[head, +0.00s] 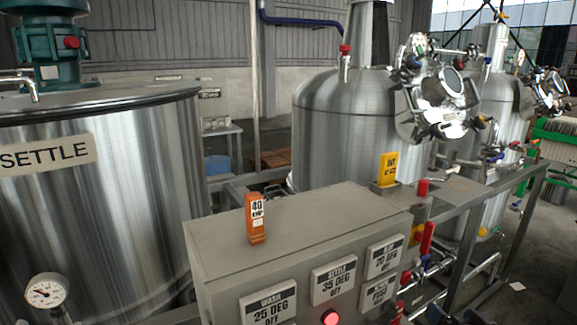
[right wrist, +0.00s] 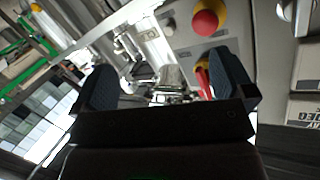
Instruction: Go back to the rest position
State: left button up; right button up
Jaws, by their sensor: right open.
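My right gripper (head: 456,314) shows only as dark fingertips at the bottom edge of the head view, right of the control box. In the right wrist view its two dark fingers stand wide apart (right wrist: 166,82), with nothing between them. Beyond them are the side of a grey panel, a red knob on a yellow base (right wrist: 207,20) and some pipework. My left gripper is not in view.
A grey control box (head: 300,225) with labelled plates stands in front; an orange tag (head: 256,218) stands on top. The SETTLE tank (head: 100,200) is at left. More steel tanks (head: 345,120) stand behind. A metal frame (head: 480,215) and pipes are at right.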

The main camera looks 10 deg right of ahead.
jog(key=s+a+f+n+g, duration=0.2)
jog(key=s+a+f, duration=0.4)
jog(key=s+f, duration=0.3)
jog(key=s+a+f+n+g, duration=0.2)
jog(key=s+a+f, duration=0.5)
jog(key=s+f, duration=0.1)
jog(key=shift+s+f+n, duration=0.3)
jog(key=shift+s+f, duration=0.1)
jog(key=shift+f, duration=0.1)
jog(key=shift+a, duration=0.1)
